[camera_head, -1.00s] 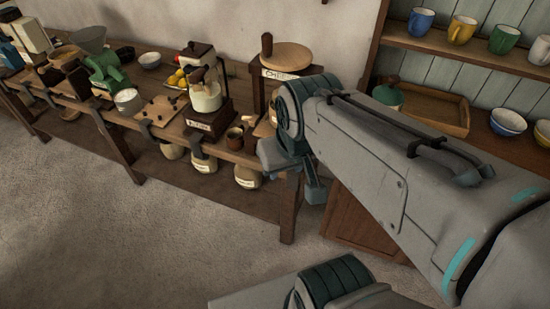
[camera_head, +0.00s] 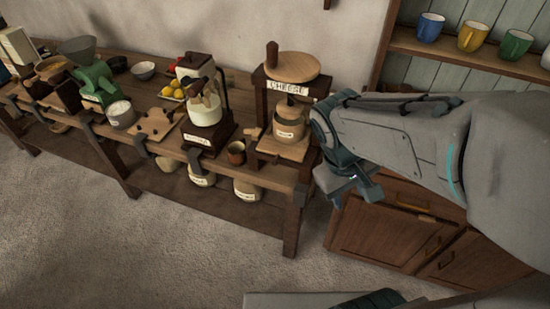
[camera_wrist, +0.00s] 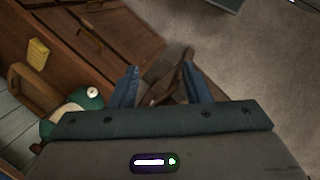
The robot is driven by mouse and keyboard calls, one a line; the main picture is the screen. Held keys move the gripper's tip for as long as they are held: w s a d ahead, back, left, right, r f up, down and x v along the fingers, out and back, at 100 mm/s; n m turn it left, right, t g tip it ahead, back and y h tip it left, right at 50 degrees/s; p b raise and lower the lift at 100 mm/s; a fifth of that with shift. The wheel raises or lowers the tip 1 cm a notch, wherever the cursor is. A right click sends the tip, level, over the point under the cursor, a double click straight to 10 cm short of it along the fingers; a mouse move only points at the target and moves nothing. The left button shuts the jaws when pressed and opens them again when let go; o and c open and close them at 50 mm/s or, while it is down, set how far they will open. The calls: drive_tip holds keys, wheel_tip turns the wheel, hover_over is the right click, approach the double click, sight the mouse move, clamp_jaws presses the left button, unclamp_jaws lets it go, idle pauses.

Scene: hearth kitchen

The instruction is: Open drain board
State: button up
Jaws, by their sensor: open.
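The cheese press (camera_head: 290,68), with a "CHEESE" sign, stands at the right end of the bench in the head view. A tan mould (camera_head: 289,122) sits in it, above a pale wooden board (camera_head: 283,148) at its base that may be the drain board; I cannot be sure. My gripper (camera_head: 362,192) is just right of the bench end, apart from the press and in front of the cabinet. In the wrist view my gripper (camera_wrist: 160,86) is open, with a dark wooden piece showing beyond and between its fingers. The board cannot be made out there.
A brown cup (camera_head: 236,153) stands left of the press, next to a churn-like jar (camera_head: 205,110). A cabinet (camera_head: 385,232) with drawers is below my arm. The floor (camera_head: 150,240) before the bench is clear.

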drive_tip(key=w+a+f+n+t+h+b, duration=0.35)
drive_tip(key=w+a+f+n+h, duration=0.4)
drive_tip(key=f+n, duration=0.3)
drive_tip(key=w+a+f+n+t+y+b, duration=0.1)
drive_tip(key=a+f+n+t, duration=0.3)
drive_tip(key=a+n+t, duration=0.3)
drive_tip(key=w+a+f+n+t+y+b, duration=0.15)
drive_tip(key=a+f+n+t, duration=0.3)
drive_tip(key=a, duration=0.45)
drive_tip(key=w+d+p, duration=0.1)
drive_tip(key=w+d, duration=0.2)
drive_tip(key=w, duration=0.3)
drive_tip(key=w+d+h+p, duration=0.1)
drive_tip(key=w+d, duration=0.3)
drive_tip(key=w, duration=0.2)
drive_tip(key=shift+d+r+n, duration=0.15)
drive_tip(key=shift+n, duration=0.15)
clamp_jaws()
